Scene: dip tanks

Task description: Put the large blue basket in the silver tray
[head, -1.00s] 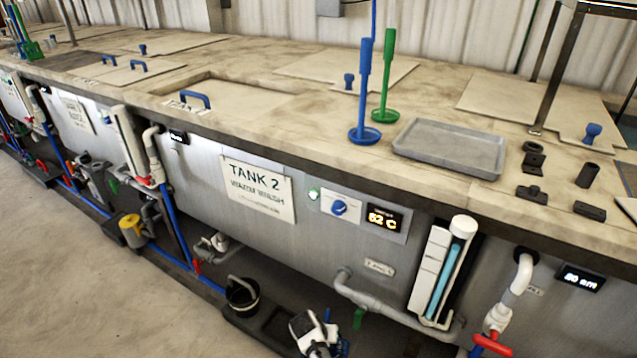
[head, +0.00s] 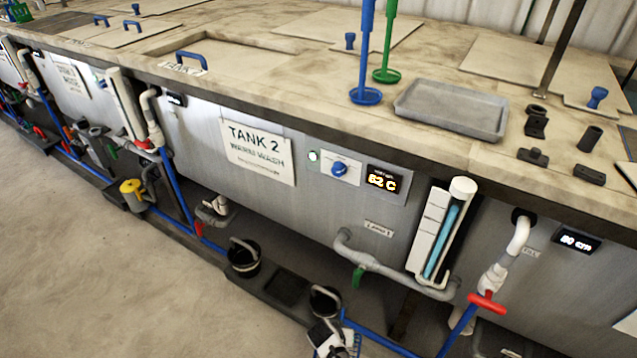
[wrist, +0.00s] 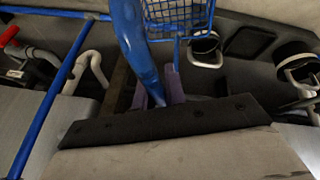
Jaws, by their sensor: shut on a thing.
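In the wrist view, my gripper (wrist: 160,92) is shut on the blue handle (wrist: 140,50) of a blue wire-mesh basket (wrist: 180,15). The basket hangs at the top of the picture and is partly cut off by its edge. In the head view I cannot clearly make out the held basket. The silver tray (head: 452,106) lies flat on the counter right of centre and looks empty.
A blue long-handled tool (head: 366,60) and a green one (head: 387,50) stand left of the tray. Small black parts (head: 533,156) lie to its right. Black buckets (head: 245,258) and pipes (head: 400,275) sit low in front of the tank.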

